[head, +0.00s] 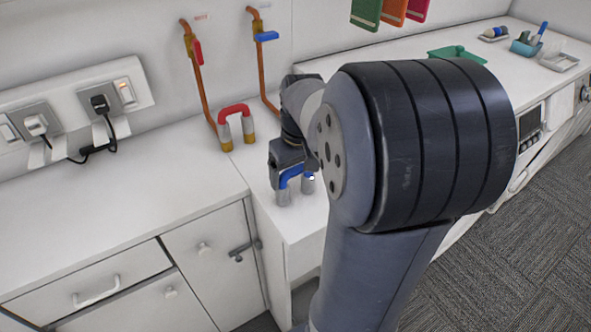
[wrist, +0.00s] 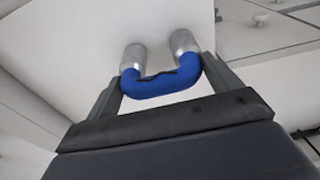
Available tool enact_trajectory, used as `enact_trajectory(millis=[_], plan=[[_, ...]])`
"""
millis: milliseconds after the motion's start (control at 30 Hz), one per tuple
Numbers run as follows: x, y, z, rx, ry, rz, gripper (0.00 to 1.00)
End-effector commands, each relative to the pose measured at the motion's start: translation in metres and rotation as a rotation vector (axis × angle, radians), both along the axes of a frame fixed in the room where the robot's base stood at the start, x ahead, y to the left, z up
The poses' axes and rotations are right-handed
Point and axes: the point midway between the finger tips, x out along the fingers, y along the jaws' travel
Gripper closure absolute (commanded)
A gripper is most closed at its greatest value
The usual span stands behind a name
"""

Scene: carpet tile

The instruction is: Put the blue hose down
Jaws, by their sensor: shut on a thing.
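The blue hose (head: 291,171) is a short U-shaped bend with silver metal ends. My gripper (head: 287,163) is shut on it, and the ends point down toward the white worktop (head: 222,178) near its front corner. In the wrist view the blue hose (wrist: 162,88) lies between the two fingers of my gripper (wrist: 162,90), with both silver ends pointing away from the camera. I cannot tell whether the ends touch the worktop. My arm hides part of the worktop to the right.
A red hose (head: 237,109) with brass ends stands by the copper pipe with the red valve (head: 197,52). A copper pipe with a blue valve (head: 266,36) is beside it. Sockets (head: 103,101) are at left. A green item (head: 457,52) and blue container (head: 526,45) are at right.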

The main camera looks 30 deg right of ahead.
Motion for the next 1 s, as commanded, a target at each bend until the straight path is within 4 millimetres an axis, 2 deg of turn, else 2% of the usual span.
enact_trajectory(millis=[33,200,400,533,667,1000], plan=[[0.000,0.000,-0.001,0.000,0.000,0.000,0.13],[0.000,0.000,-0.001,0.000,0.000,0.000,0.00],[0.000,0.000,0.000,0.000,0.000,0.000,0.00],[0.000,0.000,0.007,-0.001,-0.002,0.000,0.00],[-0.002,0.000,0.029,-0.002,-0.005,0.000,0.00],[-0.011,-0.001,0.099,-0.002,-0.004,0.000,0.00]])
